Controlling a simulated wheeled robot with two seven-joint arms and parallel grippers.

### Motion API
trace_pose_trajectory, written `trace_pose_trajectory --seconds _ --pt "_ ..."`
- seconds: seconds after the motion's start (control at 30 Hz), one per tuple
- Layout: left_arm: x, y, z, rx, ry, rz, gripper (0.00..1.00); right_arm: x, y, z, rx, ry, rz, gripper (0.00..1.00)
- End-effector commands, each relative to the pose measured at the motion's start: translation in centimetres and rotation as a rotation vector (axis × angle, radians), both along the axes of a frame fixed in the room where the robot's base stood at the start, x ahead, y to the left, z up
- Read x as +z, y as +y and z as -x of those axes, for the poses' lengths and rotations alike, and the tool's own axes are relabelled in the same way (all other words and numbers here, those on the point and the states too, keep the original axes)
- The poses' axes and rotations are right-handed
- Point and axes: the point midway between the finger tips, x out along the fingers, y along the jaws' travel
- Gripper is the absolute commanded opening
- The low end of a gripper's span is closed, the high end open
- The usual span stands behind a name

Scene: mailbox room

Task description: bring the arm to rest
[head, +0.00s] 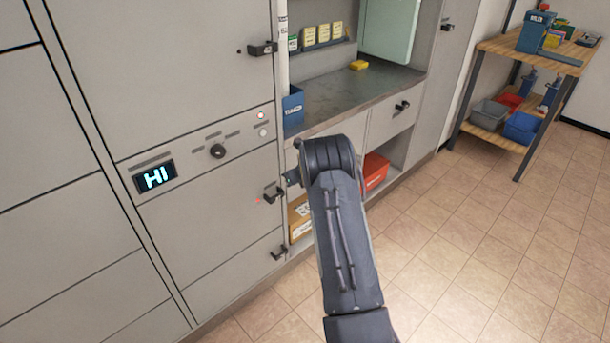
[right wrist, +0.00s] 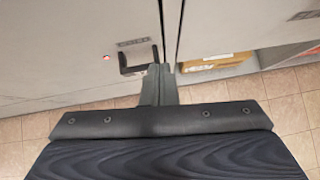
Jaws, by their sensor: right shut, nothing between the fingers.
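My right arm (head: 340,230) reaches up from the bottom of the head view toward the grey cabinet front. My right gripper (head: 292,178) is partly hidden behind the arm there, close to a dark door handle (head: 272,194). In the right wrist view the gripper (right wrist: 160,72) has its fingers together with nothing between them. Its tips show just beside the handle (right wrist: 138,60) and the gap at the door's edge. I cannot tell whether they touch the handle. My left gripper is not in view.
The cabinet has a panel reading "HI" (head: 156,177) and a round knob (head: 217,151). A cardboard box (head: 300,219) and a red bin (head: 375,171) sit in a low open bay. A counter (head: 350,94) is above. A wooden shelf unit (head: 520,55) stands at right. The tiled floor between is clear.

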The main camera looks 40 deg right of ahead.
Motion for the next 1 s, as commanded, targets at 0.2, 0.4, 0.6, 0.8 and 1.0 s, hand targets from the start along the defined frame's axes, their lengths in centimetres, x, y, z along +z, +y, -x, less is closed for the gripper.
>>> trace_pose_trajectory --seconds 0.2,0.4,0.6,0.8,1.0 --pt "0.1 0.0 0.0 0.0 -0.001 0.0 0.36 2.8 -0.2 2.7 -0.005 -0.001 0.001 0.0" --pt "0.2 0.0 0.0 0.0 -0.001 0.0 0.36 4.3 -0.2 4.4 -0.003 0.001 0.001 0.0" --pt "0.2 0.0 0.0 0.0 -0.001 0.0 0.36 4.7 -0.2 4.8 -0.002 0.001 0.001 0.0" --pt "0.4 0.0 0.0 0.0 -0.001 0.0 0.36 5.8 -0.2 4.7 -0.043 -0.023 -0.02 0.0" --pt "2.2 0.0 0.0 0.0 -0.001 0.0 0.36 16.4 0.0 5.7 -0.481 -0.272 -0.322 0.0"
